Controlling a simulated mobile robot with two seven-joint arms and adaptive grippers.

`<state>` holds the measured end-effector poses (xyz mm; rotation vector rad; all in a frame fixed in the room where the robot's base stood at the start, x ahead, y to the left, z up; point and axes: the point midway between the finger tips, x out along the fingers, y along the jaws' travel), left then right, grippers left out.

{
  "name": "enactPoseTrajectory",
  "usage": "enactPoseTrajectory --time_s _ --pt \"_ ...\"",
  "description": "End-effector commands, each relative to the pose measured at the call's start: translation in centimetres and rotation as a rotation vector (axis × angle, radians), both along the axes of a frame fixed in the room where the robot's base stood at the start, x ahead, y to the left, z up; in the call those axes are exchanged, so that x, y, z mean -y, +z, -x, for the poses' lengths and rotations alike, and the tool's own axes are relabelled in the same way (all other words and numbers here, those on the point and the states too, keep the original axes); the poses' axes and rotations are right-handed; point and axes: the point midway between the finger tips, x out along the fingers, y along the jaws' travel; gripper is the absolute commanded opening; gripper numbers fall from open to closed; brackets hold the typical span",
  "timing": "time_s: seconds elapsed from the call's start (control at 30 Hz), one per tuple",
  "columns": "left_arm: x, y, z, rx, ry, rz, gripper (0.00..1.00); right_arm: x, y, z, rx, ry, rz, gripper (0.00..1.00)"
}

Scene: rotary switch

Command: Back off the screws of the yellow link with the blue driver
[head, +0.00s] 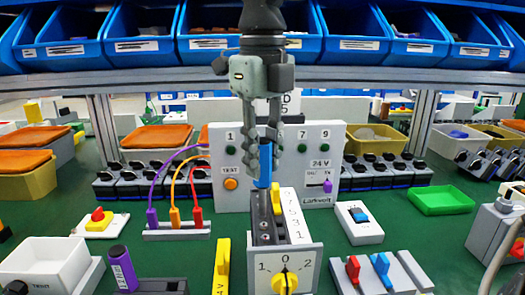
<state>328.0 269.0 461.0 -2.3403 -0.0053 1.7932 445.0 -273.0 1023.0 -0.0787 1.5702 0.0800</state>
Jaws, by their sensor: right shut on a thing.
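My right gripper (263,155) comes down from the top centre, fingers pointing down. It is shut on the blue driver (264,177), which stands upright; its lower end meets the rotary switch in this view, and I cannot tell whether it touches a screw. The rotary switch (268,258) has a white face marked 1, 0, 2 and a yellow knob at its front. A yellow link (276,199) shows on top of the switch, just right of the driver, beside a numbered strip (292,215). Screw heads on the dark terminal top are too small to judge. My left gripper is not in view.
A panel with green buttons (325,175) stands close behind the driver. A wire block with purple, orange and red leads (177,230) is at left. A yellow piece (221,266) stands left of the switch. A blue-button box (358,222) and red-blue levers (378,275) lie right.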

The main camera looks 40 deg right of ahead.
Motion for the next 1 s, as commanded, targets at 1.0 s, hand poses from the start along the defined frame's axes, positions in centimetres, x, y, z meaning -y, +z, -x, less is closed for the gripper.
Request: enactPoseTrajectory --time_s 1.0 --pt "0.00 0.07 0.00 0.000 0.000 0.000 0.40 0.02 -0.01 0.01 -0.001 0.555 -0.002 0.00"
